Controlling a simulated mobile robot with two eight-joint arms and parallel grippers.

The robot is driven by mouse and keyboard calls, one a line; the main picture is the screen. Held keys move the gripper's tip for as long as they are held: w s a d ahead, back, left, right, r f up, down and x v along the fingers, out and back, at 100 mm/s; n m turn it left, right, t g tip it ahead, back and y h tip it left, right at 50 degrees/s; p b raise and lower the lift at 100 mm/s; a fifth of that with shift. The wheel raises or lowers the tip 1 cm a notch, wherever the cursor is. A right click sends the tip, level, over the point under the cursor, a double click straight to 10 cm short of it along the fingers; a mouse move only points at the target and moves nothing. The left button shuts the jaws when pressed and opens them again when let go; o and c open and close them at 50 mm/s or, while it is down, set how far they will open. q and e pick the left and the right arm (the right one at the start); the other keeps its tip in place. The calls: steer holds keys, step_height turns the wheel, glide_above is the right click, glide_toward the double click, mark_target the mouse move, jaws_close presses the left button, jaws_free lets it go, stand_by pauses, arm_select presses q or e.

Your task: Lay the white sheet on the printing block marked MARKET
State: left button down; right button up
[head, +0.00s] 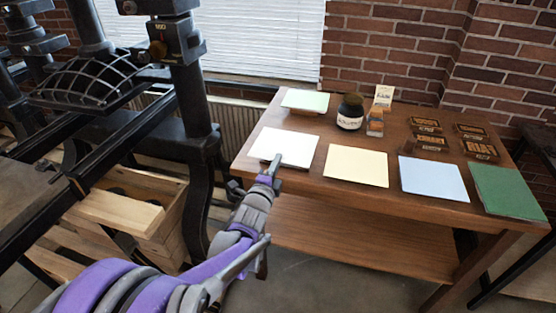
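The white sheet (284,146) lies flat at the left of the wooden table, near its front edge. My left gripper (276,165) is at the sheet's front edge, its tips overlapping that edge in the head view. The fingers are small and seen from behind, so whether they are closed on the sheet is unclear. Several dark printing blocks with orange raised letters stand at the table's right rear, among them a front-left block (432,141) and a front-right block (480,151). The lettering is too small to read surely, so I cannot tell which says MARKET. My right gripper is not in view.
A cream sheet (356,166), a blue sheet (433,178) and a green sheet (508,191) lie along the table front. An ink jar (350,114), a small bottle (375,122) and a pale green pad (305,101) stand behind. A black press (190,100) rises at left.

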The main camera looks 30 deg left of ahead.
arm_select(q)
steer(key=s, duration=0.1)
steer(key=s+r+p, duration=0.1)
steer(key=s, duration=0.1)
steer(key=s+d+r+p, duration=0.1)
steer(key=s, duration=0.1)
steer(key=shift+r, duration=0.1)
stand_by(0.3)
stand_by(0.7)
